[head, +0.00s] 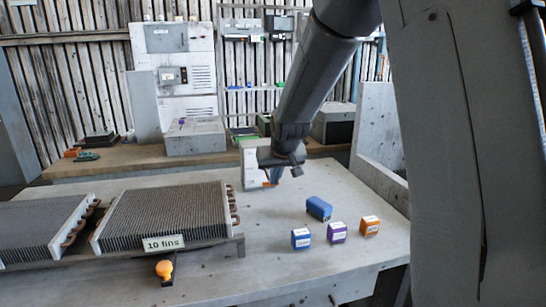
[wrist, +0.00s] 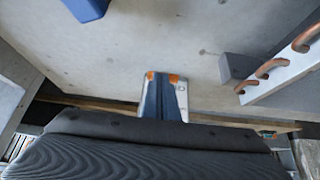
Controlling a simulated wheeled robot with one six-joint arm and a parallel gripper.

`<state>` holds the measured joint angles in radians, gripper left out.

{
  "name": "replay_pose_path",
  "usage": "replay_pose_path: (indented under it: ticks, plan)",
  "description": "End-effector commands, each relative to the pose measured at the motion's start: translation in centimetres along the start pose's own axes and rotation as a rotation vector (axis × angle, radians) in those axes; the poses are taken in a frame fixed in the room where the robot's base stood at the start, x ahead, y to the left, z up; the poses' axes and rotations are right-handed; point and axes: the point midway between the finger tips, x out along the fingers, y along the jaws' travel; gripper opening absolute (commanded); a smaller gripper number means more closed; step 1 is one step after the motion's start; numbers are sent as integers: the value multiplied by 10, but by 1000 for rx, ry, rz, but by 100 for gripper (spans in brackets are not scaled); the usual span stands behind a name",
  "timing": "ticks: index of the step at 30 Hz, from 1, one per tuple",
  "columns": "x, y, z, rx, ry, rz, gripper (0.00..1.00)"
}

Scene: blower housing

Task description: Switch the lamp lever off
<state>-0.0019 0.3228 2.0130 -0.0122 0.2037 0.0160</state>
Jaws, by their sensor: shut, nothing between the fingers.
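I cannot make out for certain which part is the lamp lever. An orange rounded knob or bulb (head: 165,269) sits at the table's front edge, below the "10 fins" sign (head: 164,243). A grey switch box (head: 172,76) with a small dark handle is on the white cabinet at the back left. My gripper (head: 258,184) hangs over the middle of the table, right of the finned block, apart from both.
Two finned blocks with copper tube ends, one of them the right block (head: 165,215), lie on the left of the table (head: 270,250). A blue block (head: 319,208) and small blue (head: 301,239), purple (head: 337,232) and orange (head: 370,226) boxes stand right. The front middle is clear.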

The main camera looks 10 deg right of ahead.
Motion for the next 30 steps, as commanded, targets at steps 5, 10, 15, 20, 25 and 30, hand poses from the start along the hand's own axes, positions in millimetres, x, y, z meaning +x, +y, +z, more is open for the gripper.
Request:
replay_pose_path:
  ticks: [5,10,15,20,25,30]
  plan:
    - [15,-5,12,-6,-2,-4,0]
    - [25,-4,19,-6,-2,-4,0]
    - [32,-3,22,-4,-1,-3,0]
    - [36,-2,24,-3,-1,-2,0]
    - [37,-2,24,-3,-1,-2,0]
    - [37,-2,24,-2,-1,-1,0]
